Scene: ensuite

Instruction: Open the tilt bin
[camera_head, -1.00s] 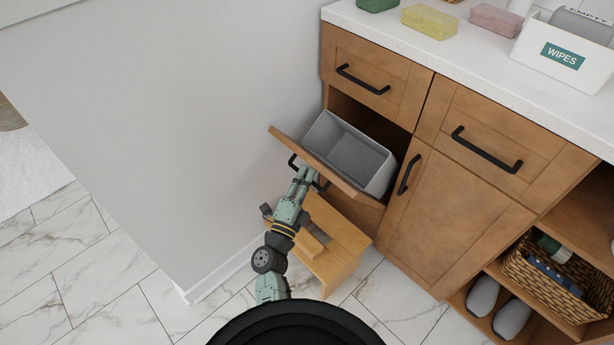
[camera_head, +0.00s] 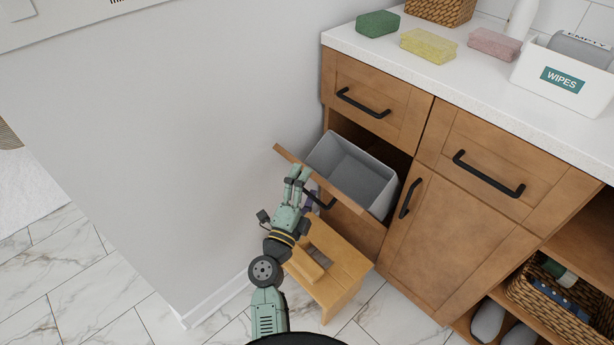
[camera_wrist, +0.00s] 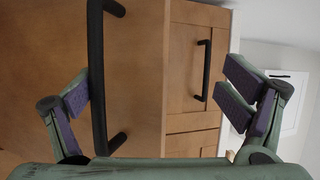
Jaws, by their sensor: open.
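The tilt bin's wooden front (camera_head: 318,177) leans outward from the cabinet, with its top edge away from the opening. The grey bin (camera_head: 352,172) behind it is tilted out and looks empty. Its black handle (camera_head: 322,198) is on the outer face, partly hidden by my gripper (camera_head: 299,178). In the wrist view the handle (camera_wrist: 97,80) runs between the two spread fingers of my gripper (camera_wrist: 160,105), nearer the left finger. My gripper is open and not closed on the handle.
A wooden step stool (camera_head: 330,268) stands below the bin front, close under my arm. A grey wall (camera_head: 170,150) is to the left. A drawer (camera_head: 375,95) is above the bin, and a cabinet door (camera_head: 450,235) is to its right.

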